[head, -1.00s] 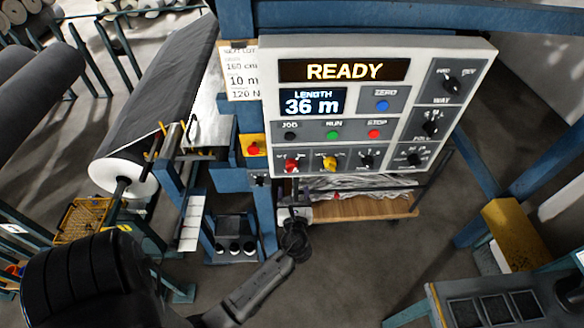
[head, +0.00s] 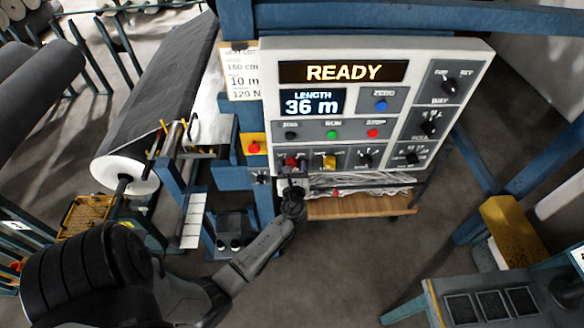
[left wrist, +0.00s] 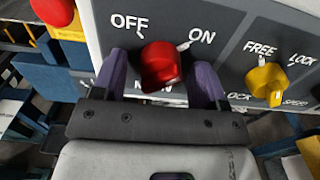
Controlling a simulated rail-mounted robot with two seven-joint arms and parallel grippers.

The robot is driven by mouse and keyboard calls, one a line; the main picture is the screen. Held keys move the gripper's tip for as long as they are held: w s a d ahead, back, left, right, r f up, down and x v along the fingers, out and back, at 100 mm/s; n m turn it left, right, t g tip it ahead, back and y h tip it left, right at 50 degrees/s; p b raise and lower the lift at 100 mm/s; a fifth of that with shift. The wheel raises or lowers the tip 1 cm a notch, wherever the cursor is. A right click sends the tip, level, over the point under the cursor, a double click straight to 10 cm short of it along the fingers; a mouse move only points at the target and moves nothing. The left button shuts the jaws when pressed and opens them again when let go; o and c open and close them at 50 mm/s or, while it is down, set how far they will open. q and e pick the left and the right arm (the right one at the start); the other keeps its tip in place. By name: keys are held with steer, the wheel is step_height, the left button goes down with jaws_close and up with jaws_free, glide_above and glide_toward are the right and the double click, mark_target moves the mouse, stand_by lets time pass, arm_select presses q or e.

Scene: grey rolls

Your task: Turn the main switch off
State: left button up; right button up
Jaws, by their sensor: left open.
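The main switch is a red rotary knob (left wrist: 160,66) on the control panel (head: 465,55), with OFF printed at its left and ON at its right in the left wrist view. A white pointer mark shows at the knob's upper right, towards ON. The knob also shows at the panel's lower left in the head view (head: 291,161). My left gripper (left wrist: 161,80) is open, with one finger on each side of the knob. I cannot tell whether the fingers touch it. The label below the knob is mostly hidden by the gripper. My right gripper is not in view.
A yellow FREE/LOCK knob (left wrist: 266,82) sits right of the red one. A red stop button on a yellow box (head: 253,146) is left of the panel. The display (head: 344,71) reads READY. A large dark roll (head: 160,95) lies at the left.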

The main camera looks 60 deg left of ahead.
arm_select(q)
steer(key=shift+c, duration=0.2)
steer(key=c, duration=0.9)
